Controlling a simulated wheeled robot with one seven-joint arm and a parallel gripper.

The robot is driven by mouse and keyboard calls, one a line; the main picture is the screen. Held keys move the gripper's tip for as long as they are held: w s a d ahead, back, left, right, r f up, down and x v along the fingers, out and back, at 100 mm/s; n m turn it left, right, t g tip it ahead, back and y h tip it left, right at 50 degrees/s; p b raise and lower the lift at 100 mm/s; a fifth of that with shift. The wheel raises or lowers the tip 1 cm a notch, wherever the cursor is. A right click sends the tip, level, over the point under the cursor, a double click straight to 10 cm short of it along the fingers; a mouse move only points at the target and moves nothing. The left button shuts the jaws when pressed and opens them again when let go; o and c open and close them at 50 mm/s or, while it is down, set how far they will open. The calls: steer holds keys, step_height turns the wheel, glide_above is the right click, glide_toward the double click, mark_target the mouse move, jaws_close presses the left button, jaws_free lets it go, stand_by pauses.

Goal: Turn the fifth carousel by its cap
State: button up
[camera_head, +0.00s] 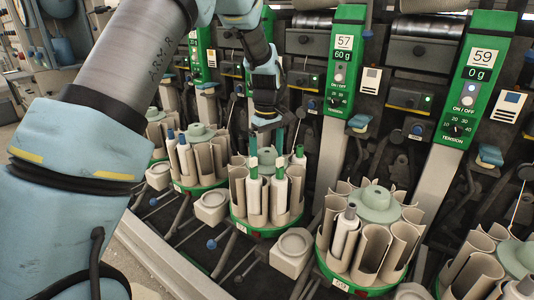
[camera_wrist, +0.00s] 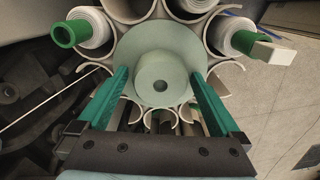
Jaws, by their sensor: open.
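A carousel with a green base ring (camera_head: 262,226) and several beige tubes stands in the middle of the head view. Its pale green round cap (camera_head: 267,156) is partly hidden by my gripper (camera_head: 266,143), which is directly above it. In the wrist view the cap (camera_wrist: 160,50) shows as a disc with a round hub (camera_wrist: 160,80) and a dark centre hole. My gripper (camera_wrist: 160,74) is open, its two green fingers on either side of the hub, over the disc. I cannot tell whether they touch the cap. The frames do not show which carousel number this is.
Another carousel (camera_head: 365,291) stands to the right, one (camera_head: 500,262) at the right edge, and one (camera_head: 193,187) to the left. In the wrist view, green-ended bobbins (camera_wrist: 72,33) and (camera_wrist: 240,42) stand beside the cap. Green panels (camera_head: 345,60) rise behind.

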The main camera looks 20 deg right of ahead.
step_height(320, 180, up, 11)
steer(key=b, duration=0.1)
steer(key=shift+b, duration=0.4)
steer(key=shift+f, duration=0.1)
steer(key=a+f+m, duration=0.2)
steer(key=a+f, duration=0.1)
steer(key=a, duration=2)
steer(key=s+a+f+m+t, duration=0.1)
steer(key=s+a+f, duration=0.3)
steer(key=s+a, duration=0.7)
steer(key=shift+a+m+t, duration=0.3)
steer(key=shift+a+m, duration=0.1)
steer(key=shift+a, duration=0.85)
